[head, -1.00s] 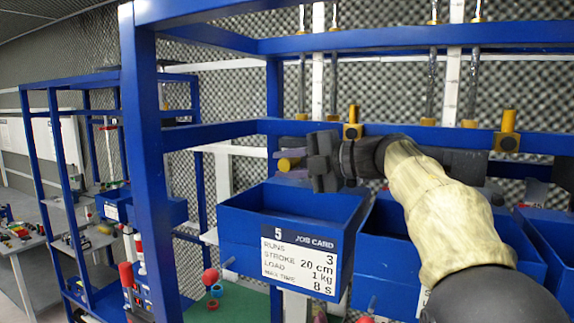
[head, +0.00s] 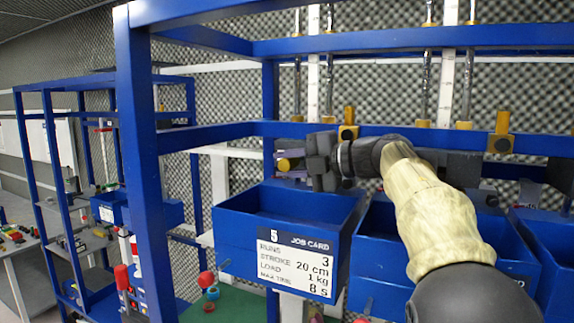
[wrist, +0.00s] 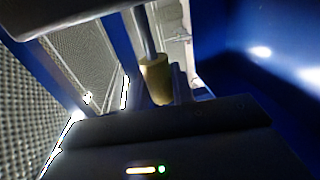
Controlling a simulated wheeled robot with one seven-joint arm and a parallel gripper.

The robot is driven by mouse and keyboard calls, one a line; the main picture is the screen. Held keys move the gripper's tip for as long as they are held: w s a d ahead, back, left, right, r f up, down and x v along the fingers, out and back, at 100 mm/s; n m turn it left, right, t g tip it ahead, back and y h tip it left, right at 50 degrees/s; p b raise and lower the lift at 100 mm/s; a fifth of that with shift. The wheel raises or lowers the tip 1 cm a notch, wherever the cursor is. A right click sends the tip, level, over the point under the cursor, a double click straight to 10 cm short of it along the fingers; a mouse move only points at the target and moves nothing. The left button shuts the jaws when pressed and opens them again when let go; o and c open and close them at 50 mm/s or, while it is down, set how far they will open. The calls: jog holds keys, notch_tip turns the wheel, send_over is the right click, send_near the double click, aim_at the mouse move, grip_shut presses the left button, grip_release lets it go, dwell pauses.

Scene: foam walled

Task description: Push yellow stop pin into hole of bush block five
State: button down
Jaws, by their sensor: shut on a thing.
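My gripper (head: 290,160) is in the upper middle of the head view, above the blue bin with job card 5, pointing left. It is shut on the yellow stop pin (head: 290,164), whose round end shows at the fingers. In the wrist view the pin's yellow handle (wrist: 157,78) sits beyond the dark gripper body, and a steel shaft runs from it up towards a dark block (wrist: 75,10). I take this block for the bush block. Whether the shaft's tip is in the hole is hidden. In the head view the bush block behind my gripper cannot be made out.
The blue bin (head: 235,226) with job card 5 stands below my gripper. A blue crossbar (head: 215,134) and post (head: 137,170) frame the left. A second bin (head: 388,250) is beside the first.

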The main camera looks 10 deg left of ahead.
jog(key=shift+w+d, duration=0.25)
jog(key=shift+w, duration=0.4)
jog(key=shift+w+d, duration=0.2)
jog(key=shift+w, duration=0.4)
jog(key=c, duration=1.1)
grip_release()
jog(key=b+v, duration=0.3)
jog(key=v, duration=0.4)
jog(key=shift+d, duration=0.25)
